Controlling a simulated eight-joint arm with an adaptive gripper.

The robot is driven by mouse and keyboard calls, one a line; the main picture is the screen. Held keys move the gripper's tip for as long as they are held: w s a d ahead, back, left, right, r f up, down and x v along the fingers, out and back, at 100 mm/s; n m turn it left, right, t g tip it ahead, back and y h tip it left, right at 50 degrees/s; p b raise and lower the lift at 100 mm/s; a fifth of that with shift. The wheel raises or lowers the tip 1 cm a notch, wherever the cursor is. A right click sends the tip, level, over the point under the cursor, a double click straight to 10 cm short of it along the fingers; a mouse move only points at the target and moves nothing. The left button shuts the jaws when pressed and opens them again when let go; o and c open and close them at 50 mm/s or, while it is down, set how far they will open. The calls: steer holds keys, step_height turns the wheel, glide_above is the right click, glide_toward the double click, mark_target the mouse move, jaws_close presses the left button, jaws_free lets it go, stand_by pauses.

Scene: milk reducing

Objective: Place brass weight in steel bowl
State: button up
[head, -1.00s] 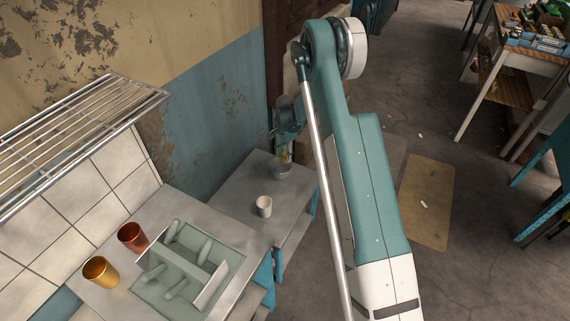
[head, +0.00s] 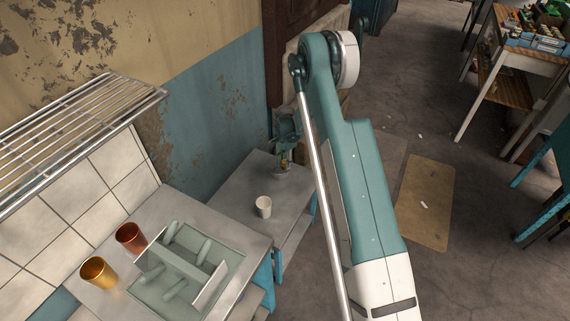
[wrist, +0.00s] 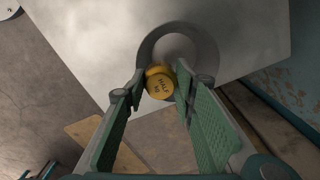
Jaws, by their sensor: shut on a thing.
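The brass weight (wrist: 160,83) is a small yellow-gold piece with dark lettering, seen between my fingertips in the wrist view. My gripper (wrist: 163,88) is shut on it with green finger pads on both sides. The steel bowl (wrist: 207,45) is a grey round dish right behind and above the weight in the wrist view. In the head view the bowl (head: 283,173) stands near the far end of the small grey table, with my gripper (head: 284,157) pointing down over it. I cannot tell whether the weight touches the bowl.
A white cup (head: 263,207) stands on the same table (head: 235,190), nearer than the bowl. A copper cup (head: 130,237), a gold cup (head: 98,272) and a grey-green rack (head: 185,265) stand on the nearer counter. A wire shelf (head: 75,135) hangs on the wall at left.

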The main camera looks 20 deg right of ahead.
steer(key=shift+f+b, duration=0.5)
steer(key=shift+f, duration=0.15)
stand_by(0.3)
steer(key=o, duration=1.2)
steer(key=shift+r+p, duration=0.6)
steer(key=shift+r, duration=0.05)
step_height(320, 180, up, 12)
steer(key=shift+f+p, duration=0.1)
steer(key=shift+p, duration=0.85)
steer(key=shift+r, duration=0.2)
